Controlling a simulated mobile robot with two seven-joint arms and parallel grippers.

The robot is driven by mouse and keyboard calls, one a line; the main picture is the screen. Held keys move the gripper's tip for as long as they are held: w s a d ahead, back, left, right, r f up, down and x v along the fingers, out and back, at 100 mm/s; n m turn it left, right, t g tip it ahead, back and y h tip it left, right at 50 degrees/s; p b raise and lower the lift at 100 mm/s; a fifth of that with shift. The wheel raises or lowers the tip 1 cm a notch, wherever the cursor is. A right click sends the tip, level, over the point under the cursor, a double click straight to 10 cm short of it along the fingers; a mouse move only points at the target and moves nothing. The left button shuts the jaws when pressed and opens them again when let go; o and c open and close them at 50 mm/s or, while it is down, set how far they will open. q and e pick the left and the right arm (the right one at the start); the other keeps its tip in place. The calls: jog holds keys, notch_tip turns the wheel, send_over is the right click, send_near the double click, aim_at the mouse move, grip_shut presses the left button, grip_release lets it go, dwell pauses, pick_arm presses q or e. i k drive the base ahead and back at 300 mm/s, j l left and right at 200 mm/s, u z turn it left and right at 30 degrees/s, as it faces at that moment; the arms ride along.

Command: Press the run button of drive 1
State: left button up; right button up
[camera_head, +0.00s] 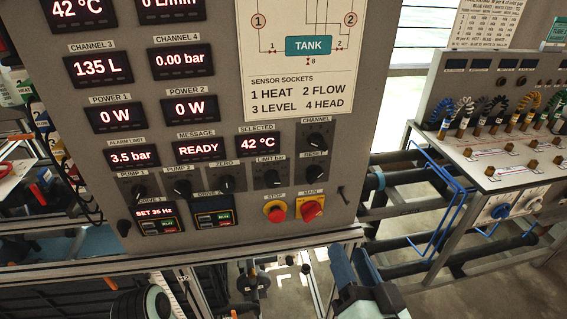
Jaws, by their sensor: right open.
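The drive 1 unit (158,218) is at the lower left of the grey control panel, under the label DRIVE 1. Its lit display (155,213) reads SET 35 HZ. Small keys lie below the display, with a green one (167,221) that is probably the run button; its lettering is too small to read surely. My right gripper (351,256) is at the bottom, right of centre, below the panel's lower edge. Its two bluish fingers are apart and empty, well to the right of drive 1 and touching nothing visible. My left gripper is not in view.
Drive 2 (214,215) sits right beside drive 1. The red stop knob (275,212) and main knob (311,208) stick out between drive 2 and my right gripper. Black knobs (226,183) line the row above. A bench with cables (490,125) stands at right.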

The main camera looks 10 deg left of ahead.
aim_at(165, 222)
jog(key=u, duration=1.3)
